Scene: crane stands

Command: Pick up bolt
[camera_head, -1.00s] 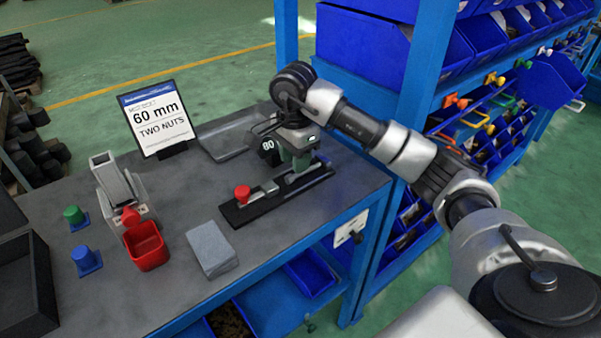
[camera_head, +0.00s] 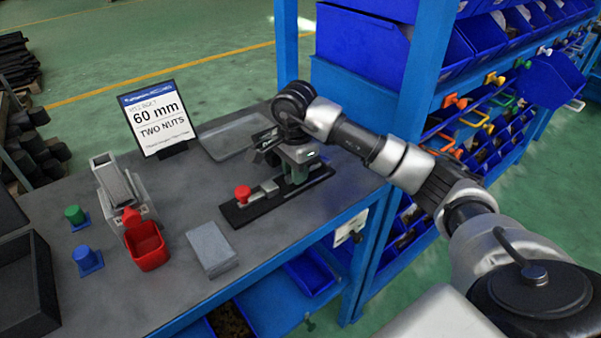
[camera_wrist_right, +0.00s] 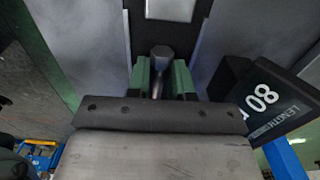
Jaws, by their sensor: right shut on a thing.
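A grey metal bolt with a hex head (camera_wrist_right: 161,52) stands between the green fingers of my right gripper (camera_wrist_right: 160,78) in the right wrist view. The gripper is shut on it, with the head showing just past the fingertips. In the head view my right gripper (camera_head: 296,173) is low over the right part of a black fixture (camera_head: 237,214) on the grey bench. The bolt is hidden there by the hand. My left gripper is not in view.
A black sign reading 80 (camera_wrist_right: 268,98) stands close beside the gripper. A grey tray (camera_head: 222,151) lies behind the fixture. A red knob (camera_head: 243,193), a grey block (camera_head: 212,248), a red bin (camera_head: 147,250) and a 60 mm sign (camera_head: 158,118) lie left.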

